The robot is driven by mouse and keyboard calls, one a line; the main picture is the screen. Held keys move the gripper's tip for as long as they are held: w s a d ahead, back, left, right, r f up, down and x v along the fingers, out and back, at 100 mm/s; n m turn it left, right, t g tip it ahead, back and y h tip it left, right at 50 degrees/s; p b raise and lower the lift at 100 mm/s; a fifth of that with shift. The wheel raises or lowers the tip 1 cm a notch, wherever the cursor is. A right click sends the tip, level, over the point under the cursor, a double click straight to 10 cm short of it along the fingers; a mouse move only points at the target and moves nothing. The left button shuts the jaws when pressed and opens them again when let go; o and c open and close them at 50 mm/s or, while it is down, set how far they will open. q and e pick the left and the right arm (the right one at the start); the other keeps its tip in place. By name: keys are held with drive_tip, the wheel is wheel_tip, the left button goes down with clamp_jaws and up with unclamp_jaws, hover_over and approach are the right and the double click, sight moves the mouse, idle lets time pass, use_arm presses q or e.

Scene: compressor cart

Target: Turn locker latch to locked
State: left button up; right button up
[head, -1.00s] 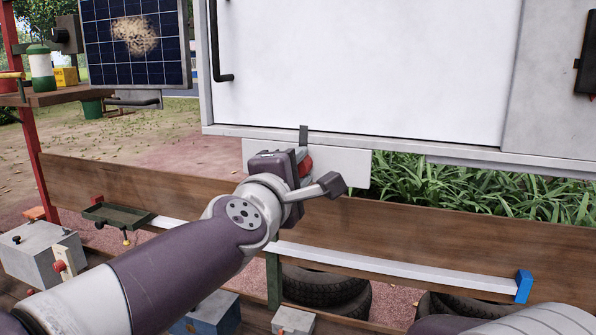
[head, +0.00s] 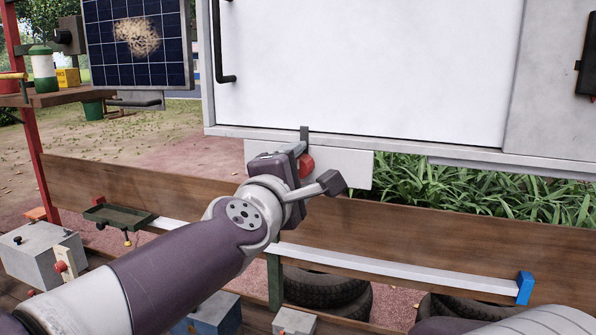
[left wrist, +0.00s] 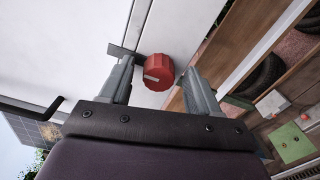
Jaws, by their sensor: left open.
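The locker latch is a red round knob (left wrist: 158,72) with a pale mark on its face, on a light plate (head: 345,167) below the white locker door (head: 365,65). It also shows in the head view as a red knob (head: 306,165), partly hidden by my gripper. A dark grey tab (head: 304,134) sits at the door's lower edge above it. My left gripper (left wrist: 158,85) is open, with one finger on each side of the knob and visible gaps between. Whether the fingertips touch the plate is hidden. My right gripper is not in view.
A black door handle (head: 219,50) hangs at the door's left. A wooden beam (head: 440,235) runs below the plate, with a white rail (head: 400,268) ending in a blue block (head: 524,288). A solar panel (head: 137,45) stands at left.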

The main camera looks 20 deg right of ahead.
use_arm(q)
drive_tip(key=v, duration=1.2)
drive_tip(key=shift+s+a, duration=0.2)
drive_tip(key=shift+s, duration=0.05)
